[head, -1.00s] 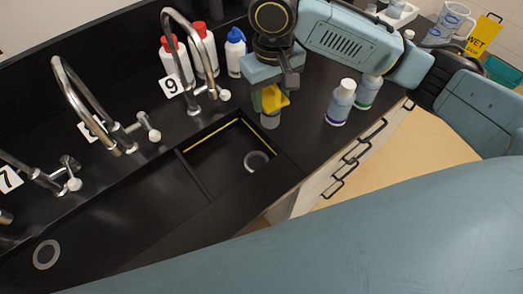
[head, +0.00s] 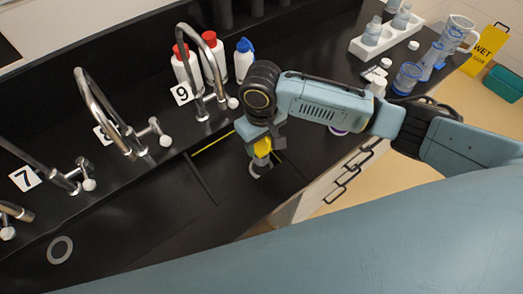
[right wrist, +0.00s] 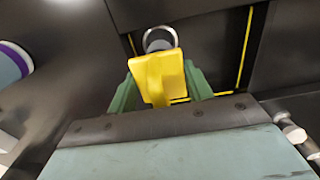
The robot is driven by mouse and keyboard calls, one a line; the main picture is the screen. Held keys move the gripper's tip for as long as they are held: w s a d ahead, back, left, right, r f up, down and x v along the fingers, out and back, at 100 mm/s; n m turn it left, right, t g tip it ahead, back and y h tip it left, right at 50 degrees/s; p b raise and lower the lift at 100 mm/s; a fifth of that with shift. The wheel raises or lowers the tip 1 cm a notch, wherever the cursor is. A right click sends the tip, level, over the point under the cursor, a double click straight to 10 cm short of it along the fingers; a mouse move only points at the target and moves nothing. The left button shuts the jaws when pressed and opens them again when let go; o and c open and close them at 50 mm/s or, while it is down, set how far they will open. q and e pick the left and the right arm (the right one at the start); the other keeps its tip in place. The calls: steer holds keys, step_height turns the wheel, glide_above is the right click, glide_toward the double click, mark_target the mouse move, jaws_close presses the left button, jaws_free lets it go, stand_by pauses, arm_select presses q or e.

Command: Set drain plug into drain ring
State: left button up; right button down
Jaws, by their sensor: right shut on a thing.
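My right gripper (head: 262,145) is shut on the yellow handle of the drain plug (right wrist: 158,75) and holds it over the right basin, under tap 9. The yellow handle also shows in the head view (head: 263,147), with the plug's grey end below it. The pale drain ring (head: 254,170) on the basin floor is partly hidden behind the plug. In the right wrist view the ring (right wrist: 147,36) curves around the plug's grey end beyond the handle. I cannot tell whether the plug touches the ring. My left gripper is not in view.
Tap 9 (head: 205,75) stands behind the basin, with red-capped bottles and a blue-capped bottle (head: 244,60) beside it. Another pale ring (head: 60,250) lies in the left basin. A white rack (head: 385,38), blue vessels and a jug stand at the back right.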

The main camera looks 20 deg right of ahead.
mark_target(261, 152)
step_height(261, 152, down, 4)
steer(key=shift+f, duration=0.35)
steer(key=shift+f, duration=0.1)
steer(key=shift+f, duration=0.15)
steer(key=c, duration=0.9)
jaws_free()
step_height(261, 152, up, 13)
steer(key=shift+f+p, duration=0.2)
steer(key=shift+p, duration=0.15)
